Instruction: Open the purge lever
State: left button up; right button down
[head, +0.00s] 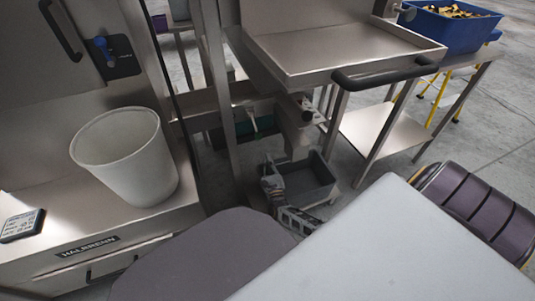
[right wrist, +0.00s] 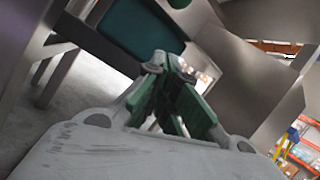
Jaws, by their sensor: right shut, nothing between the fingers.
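A blue lever (head: 104,48) on a dark plate is on the front of the steel cabinet at upper left in the head view; I cannot tell whether it is the purge lever. A small dark round-ended part (head: 306,115) sits below the steel tray. My right gripper (head: 268,178) is low, beside the grey bin under the weigher. In the right wrist view its green-padded fingers (right wrist: 172,88) are together and hold nothing. A rounded green piece (right wrist: 179,3) shows at the top edge, apart from the fingers and cut off. My left gripper is not in view.
A white bucket (head: 124,160) stands on the steel ledge at left. A steel tray (head: 340,50) with a black handle (head: 388,74) overhangs the right gripper's area. A grey bin (head: 312,180) is below. A blue crate (head: 452,26) stands on the right table. A teal panel (right wrist: 135,38) is near the fingers.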

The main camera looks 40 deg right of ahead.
jog(key=w+r+b, duration=0.2)
jog(key=w+r, duration=0.3)
jog(key=shift+w+d+r, duration=0.4)
jog(key=shift+d, duration=0.05)
dwell(0.8)
dwell(0.3)
jog(key=shift+r, duration=0.1)
jog(key=shift+s+r+g+p, duration=0.2)
jog(key=shift+g+p, duration=0.1)
jog(key=shift+p, duration=0.5)
